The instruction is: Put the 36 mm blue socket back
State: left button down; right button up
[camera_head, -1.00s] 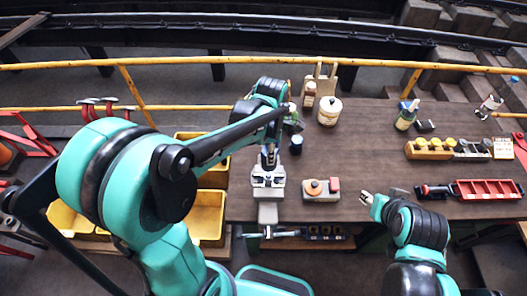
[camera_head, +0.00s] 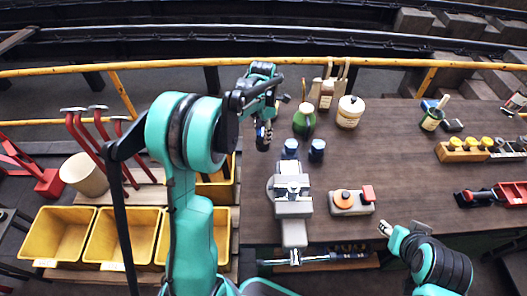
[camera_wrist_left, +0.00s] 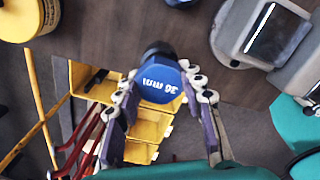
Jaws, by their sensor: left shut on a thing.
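The 36 mm blue socket (camera_wrist_left: 158,84) is between the fingers of my left gripper (camera_wrist_left: 164,92) in the left wrist view. Its round blue face carries white "36 mm" lettering, upside down in the picture. In the head view my left gripper (camera_head: 264,136) is above the table's left edge, left of two blue sockets (camera_head: 290,148) (camera_head: 317,149) that stand on the table. The held socket is hard to make out there. My right gripper (camera_head: 386,228) is near the table's front edge, too small to tell whether open or shut.
A grey vise (camera_head: 293,195) stands at the front left of the table (camera_head: 385,150). A green bottle (camera_head: 304,122) and a white jar (camera_head: 350,112) stand behind. A control box (camera_head: 350,202) sits right of the vise. Yellow bins (camera_head: 112,236) are at left. The table's middle is clear.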

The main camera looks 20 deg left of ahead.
pick_arm(q)
notch_tip(320, 180, down, 6)
jog(key=shift+f+b, duration=0.2)
jog(key=shift+b, duration=0.5)
jog(key=shift+w+f, duration=0.1)
jog(key=shift+f, duration=0.05)
jog(key=shift+f, duration=0.15)
jog(key=c, duration=1)
grip_release()
jog(key=shift+o, duration=0.2)
